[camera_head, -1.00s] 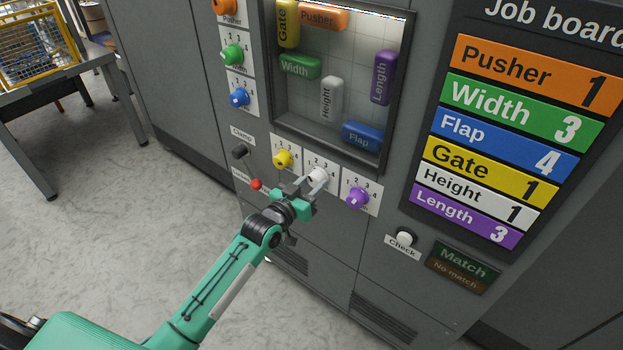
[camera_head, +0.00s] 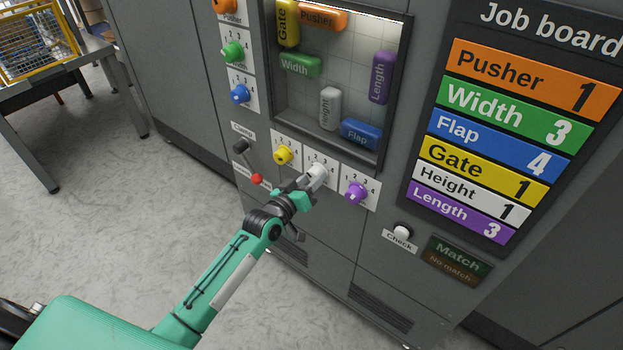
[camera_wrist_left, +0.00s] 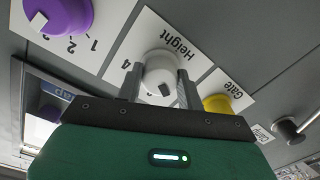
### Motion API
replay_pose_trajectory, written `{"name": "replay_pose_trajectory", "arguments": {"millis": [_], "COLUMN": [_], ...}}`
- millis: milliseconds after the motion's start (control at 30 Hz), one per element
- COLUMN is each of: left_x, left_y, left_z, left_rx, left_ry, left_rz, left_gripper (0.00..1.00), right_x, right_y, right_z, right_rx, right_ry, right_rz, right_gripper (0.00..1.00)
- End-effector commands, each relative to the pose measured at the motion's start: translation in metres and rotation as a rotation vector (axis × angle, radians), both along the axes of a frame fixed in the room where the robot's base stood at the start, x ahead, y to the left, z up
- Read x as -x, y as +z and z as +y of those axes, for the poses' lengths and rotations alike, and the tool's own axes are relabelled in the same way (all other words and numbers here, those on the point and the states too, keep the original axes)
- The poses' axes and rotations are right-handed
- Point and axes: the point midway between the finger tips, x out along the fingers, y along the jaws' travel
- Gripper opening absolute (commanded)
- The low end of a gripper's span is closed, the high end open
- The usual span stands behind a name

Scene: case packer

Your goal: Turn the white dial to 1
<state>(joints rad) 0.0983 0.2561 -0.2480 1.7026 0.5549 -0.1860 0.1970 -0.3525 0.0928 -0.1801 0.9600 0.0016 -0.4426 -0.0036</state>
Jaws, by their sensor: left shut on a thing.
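The white dial (camera_head: 316,173), labelled Height in the left wrist view, sits on a white number plate between the yellow dial (camera_head: 283,155) and the purple dial (camera_head: 356,192). My left gripper (camera_head: 307,182) is shut on the white dial (camera_wrist_left: 160,74), with one finger on each side of it. Its plate's numbers are mostly covered, so I cannot tell the setting. The job board's Height row (camera_head: 470,193) shows 1. My right gripper is not in view.
A black Clamp lever (camera_head: 241,146) with a red knob (camera_head: 257,179) beneath it is left of the dials. A white Check button (camera_head: 403,231) and a Match/No match panel (camera_head: 457,262) are at lower right. Open floor lies to the left.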

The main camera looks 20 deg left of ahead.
Motion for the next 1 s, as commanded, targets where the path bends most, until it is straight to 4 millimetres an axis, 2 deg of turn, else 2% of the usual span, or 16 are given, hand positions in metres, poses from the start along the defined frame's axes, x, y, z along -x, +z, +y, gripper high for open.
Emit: {"name": "replay_pose_trajectory", "arguments": {"millis": [167,200,267,300,667,767,1000], "left_x": [0.000,0.000,0.000,0.000,0.005,0.015,0.057], "left_y": [0.000,0.000,0.000,0.000,-0.001,-0.001,-0.001], "left_z": [0.000,0.000,0.000,0.000,0.002,0.005,0.019], "left_rx": [-0.001,-0.001,-0.001,-0.001,-0.002,-0.002,-0.003], "left_ry": [0.000,0.000,0.000,0.000,0.000,0.000,-0.001], "left_rz": [-0.001,-0.001,-0.001,-0.001,-0.001,0.000,0.001], "left_gripper": [0.15,0.45,0.57,0.59,0.59,0.59,0.59], "right_x": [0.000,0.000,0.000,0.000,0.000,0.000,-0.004], "right_y": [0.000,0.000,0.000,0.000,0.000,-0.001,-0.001], "right_z": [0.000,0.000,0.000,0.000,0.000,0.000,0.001], "right_rx": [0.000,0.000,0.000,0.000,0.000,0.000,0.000], "right_ry": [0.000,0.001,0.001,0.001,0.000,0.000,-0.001], "right_rz": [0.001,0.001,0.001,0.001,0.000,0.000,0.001], "right_gripper": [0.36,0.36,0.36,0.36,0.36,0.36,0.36]}}
